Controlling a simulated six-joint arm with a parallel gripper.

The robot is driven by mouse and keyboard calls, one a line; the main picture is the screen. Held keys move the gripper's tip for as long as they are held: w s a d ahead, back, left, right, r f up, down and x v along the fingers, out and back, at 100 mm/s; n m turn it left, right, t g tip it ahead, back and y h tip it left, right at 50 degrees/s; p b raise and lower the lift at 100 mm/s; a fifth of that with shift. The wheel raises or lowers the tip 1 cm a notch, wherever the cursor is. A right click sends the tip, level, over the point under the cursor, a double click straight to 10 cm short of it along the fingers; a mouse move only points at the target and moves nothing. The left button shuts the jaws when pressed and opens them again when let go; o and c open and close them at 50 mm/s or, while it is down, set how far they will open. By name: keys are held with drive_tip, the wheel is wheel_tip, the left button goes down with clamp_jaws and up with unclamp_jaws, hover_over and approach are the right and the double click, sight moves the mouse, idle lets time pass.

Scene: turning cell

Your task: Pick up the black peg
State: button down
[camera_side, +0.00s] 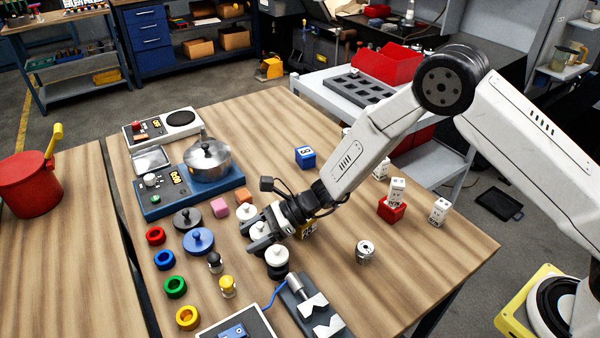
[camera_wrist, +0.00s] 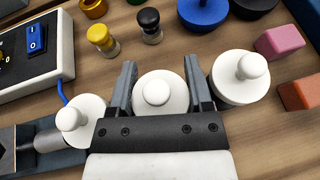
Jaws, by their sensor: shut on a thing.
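The black peg (camera_side: 214,262) stands on the wooden table, left of and apart from my gripper (camera_side: 258,235). In the wrist view, the black peg (camera_wrist: 149,24) stands upright on a clear or light base, beyond the fingertips. My gripper (camera_wrist: 160,70) is shut on a white knobbed disc (camera_wrist: 158,90), one finger on each side of it. The underside of this disc is hidden. Nothing is between my fingers and the black peg in the wrist view.
A yellow peg (camera_side: 228,287) stands beside the black peg. Other white knobbed discs stand on either side of my gripper, one at left (camera_wrist: 78,118) and one at right (camera_wrist: 238,82). A blue knobbed disc (camera_side: 198,241), pink block (camera_side: 220,208) and orange block (camera_side: 244,196) are close by.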

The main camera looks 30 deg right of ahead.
drive_tip(key=shift+r, duration=0.6)
drive_tip(key=s+d+r, duration=0.6)
drive_tip(key=s+r, duration=0.5)
drive_tip(key=s, duration=0.1)
drive_tip(key=shift+s+r, duration=0.3)
drive_tip(key=shift+d, duration=0.1)
